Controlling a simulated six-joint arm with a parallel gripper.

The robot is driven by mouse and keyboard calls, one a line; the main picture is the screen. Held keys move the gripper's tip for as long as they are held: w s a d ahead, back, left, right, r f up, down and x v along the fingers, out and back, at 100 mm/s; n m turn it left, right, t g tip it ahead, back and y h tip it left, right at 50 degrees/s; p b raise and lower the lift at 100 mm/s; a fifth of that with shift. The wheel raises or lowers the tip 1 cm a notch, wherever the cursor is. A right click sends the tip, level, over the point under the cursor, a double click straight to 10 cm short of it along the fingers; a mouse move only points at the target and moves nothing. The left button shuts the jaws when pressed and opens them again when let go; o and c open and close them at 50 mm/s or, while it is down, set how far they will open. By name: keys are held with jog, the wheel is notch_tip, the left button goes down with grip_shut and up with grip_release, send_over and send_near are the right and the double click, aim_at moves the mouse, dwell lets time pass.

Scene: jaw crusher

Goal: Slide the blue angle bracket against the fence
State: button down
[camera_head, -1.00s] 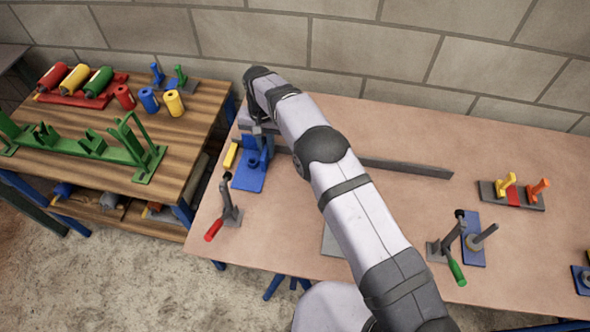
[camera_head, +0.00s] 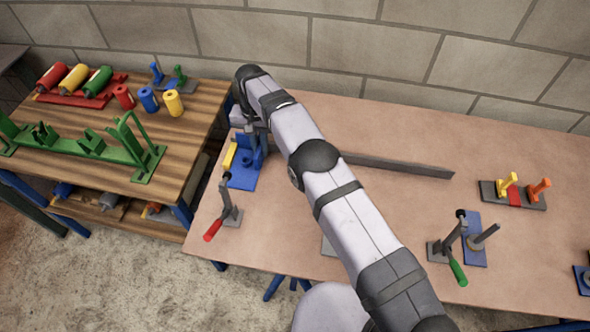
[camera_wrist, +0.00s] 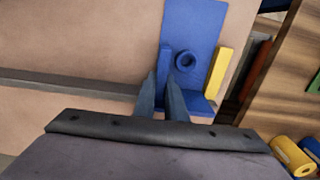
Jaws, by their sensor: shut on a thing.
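The blue angle bracket (camera_head: 243,173) lies on the left part of the bench, with a flat plate and upright parts. In the wrist view the bracket (camera_wrist: 202,22) shows a round boss and a thin upright piece. My gripper (camera_wrist: 163,76) is shut on that upright piece; in the head view my wrist partly hides it. The fence, a long grey bar (camera_head: 395,165), runs across the bench to the right of the bracket. It also shows in the wrist view (camera_wrist: 65,86), where my gripper hides its near end. I cannot tell whether bracket and fence touch.
A yellow block (camera_head: 229,155) stands close along the bracket's left side. A red-handled clamp (camera_head: 225,212) stands in front of it. A green-handled clamp (camera_head: 449,245) and a rack with yellow and orange pieces (camera_head: 513,194) are at right. A wooden cart (camera_head: 150,110) stands left.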

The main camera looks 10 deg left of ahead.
jog(key=shift+w+a+r, duration=0.1)
jog(key=c, duration=1.7)
grip_release()
jog(key=shift+c, duration=0.2)
jog(key=shift+r+p, duration=3.15)
jog(key=shift+r, duration=0.75)
